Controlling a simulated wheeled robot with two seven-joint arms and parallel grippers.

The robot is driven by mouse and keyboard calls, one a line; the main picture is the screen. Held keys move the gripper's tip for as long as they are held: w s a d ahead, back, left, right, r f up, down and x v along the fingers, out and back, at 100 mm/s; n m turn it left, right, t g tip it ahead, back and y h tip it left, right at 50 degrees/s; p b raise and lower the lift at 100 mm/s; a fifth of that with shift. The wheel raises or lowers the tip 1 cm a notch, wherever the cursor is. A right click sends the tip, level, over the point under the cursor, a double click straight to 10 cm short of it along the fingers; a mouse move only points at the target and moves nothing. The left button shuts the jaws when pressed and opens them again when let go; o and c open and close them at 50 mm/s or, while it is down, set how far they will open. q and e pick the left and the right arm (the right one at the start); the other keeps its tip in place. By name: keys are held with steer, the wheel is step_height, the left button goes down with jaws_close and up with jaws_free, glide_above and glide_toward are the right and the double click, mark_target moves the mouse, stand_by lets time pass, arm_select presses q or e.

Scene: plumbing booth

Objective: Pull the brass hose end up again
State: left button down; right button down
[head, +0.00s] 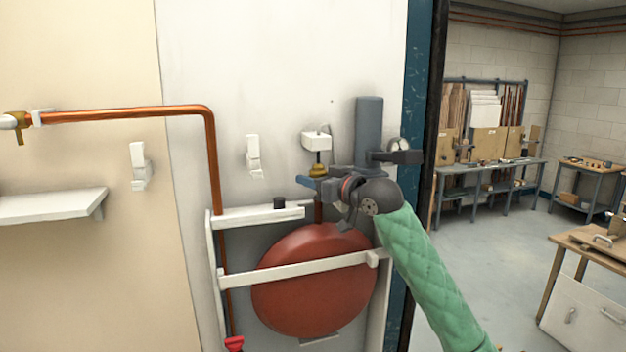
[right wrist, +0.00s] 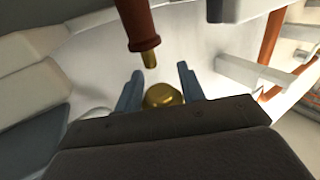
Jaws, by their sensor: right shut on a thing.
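The brass hose end (head: 318,170) is a small gold-coloured fitting below a white wall block (head: 317,141), with a short dark stem between them. My right gripper (head: 308,182) is at it, in front of the wall. In the right wrist view the brass hose end (right wrist: 163,95) sits between the two blue-grey fingers of my right gripper (right wrist: 160,88), which is shut on it. A red-brown pipe stub (right wrist: 136,22) with a brass tip (right wrist: 150,59) shows apart from the hose end. Finger contact is partly hidden. My left gripper is not in view.
A red round vessel (head: 305,285) stands below behind a white rail (head: 300,267). A copper pipe (head: 212,165) runs down to its left. White wall clips (head: 253,157) and a white shelf (head: 50,206) are further left. Open floor and workbenches lie to the right.

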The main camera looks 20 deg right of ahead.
mark_target(323, 171)
steer(key=shift+r, duration=0.55)
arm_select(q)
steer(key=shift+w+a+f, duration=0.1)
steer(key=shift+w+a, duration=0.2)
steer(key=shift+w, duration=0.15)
arm_select(e)
steer(key=shift+r, duration=0.95)
